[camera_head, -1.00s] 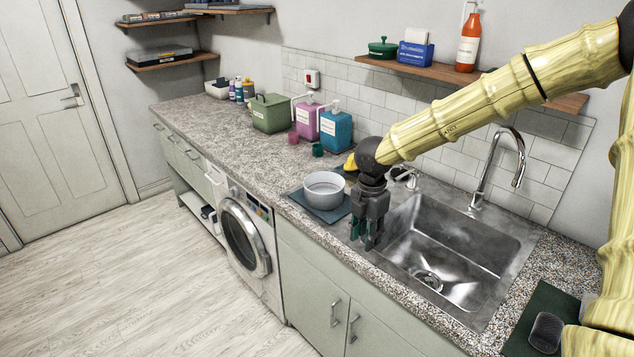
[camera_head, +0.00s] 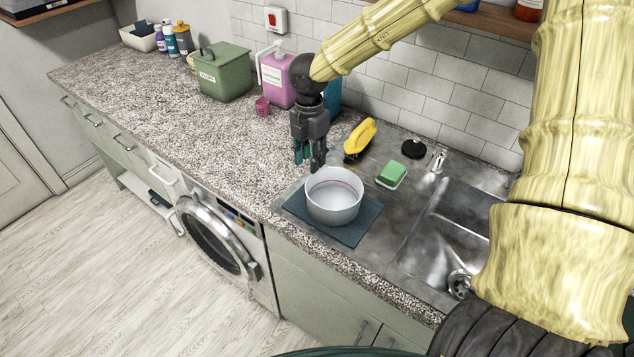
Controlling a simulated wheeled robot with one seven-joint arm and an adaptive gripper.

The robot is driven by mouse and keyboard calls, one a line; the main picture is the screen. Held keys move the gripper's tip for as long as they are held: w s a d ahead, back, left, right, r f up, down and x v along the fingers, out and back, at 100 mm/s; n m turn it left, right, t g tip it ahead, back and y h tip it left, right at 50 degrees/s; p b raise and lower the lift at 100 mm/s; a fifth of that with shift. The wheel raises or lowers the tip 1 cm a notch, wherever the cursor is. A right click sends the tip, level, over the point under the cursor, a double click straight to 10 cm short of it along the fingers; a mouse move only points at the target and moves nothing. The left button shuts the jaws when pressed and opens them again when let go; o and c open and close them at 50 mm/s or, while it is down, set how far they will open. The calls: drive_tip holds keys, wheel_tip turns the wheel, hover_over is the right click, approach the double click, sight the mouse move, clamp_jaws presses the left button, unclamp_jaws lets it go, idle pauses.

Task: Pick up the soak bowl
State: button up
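The soak bowl (camera_head: 334,203) is a round grey-white bowl. It stands upright on a dark blue-grey mat (camera_head: 352,232) at the left end of the sink's steel surface. My gripper (camera_head: 310,160) points down just behind the bowl and a little to its left, near its far rim. Its fingers have dark teal tips with a small gap showing between them, and nothing is seen between them. Whether the fingertips are over the rim or behind it is hard to tell. The bowl looks empty, with a thin line around its inner wall.
A yellow-handled brush (camera_head: 360,139), a green sponge (camera_head: 391,174) and a black round stopper (camera_head: 413,148) lie behind and right of the bowl. The sink basin (camera_head: 440,235) is at right. A pink dispenser (camera_head: 277,82) and green bin (camera_head: 223,72) stand behind left. The counter at left is clear.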

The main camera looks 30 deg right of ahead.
drive_tip(key=p, duration=0.1)
hover_over(314, 187)
drive_tip(key=f, duration=0.5)
drive_tip(key=shift+w+a+f, duration=0.2)
drive_tip(key=shift+w+a, duration=0.1)
drive_tip(key=shift+w, duration=0.1)
drive_tip(key=shift+s+d+f+p, duration=0.2)
drive_tip(key=shift+s+f+p, duration=0.15)
drive_tip(key=shift+s+p, duration=0.35)
drive_tip(key=f, duration=0.1)
drive_tip(key=w+f+p, duration=0.1)
drive_tip(key=f, duration=0.1)
drive_tip(key=shift+d+f, duration=0.1)
drive_tip(key=shift+f, duration=0.25)
drive_tip(key=shift+s, duration=0.3)
drive_tip(key=shift+w+f, duration=0.1)
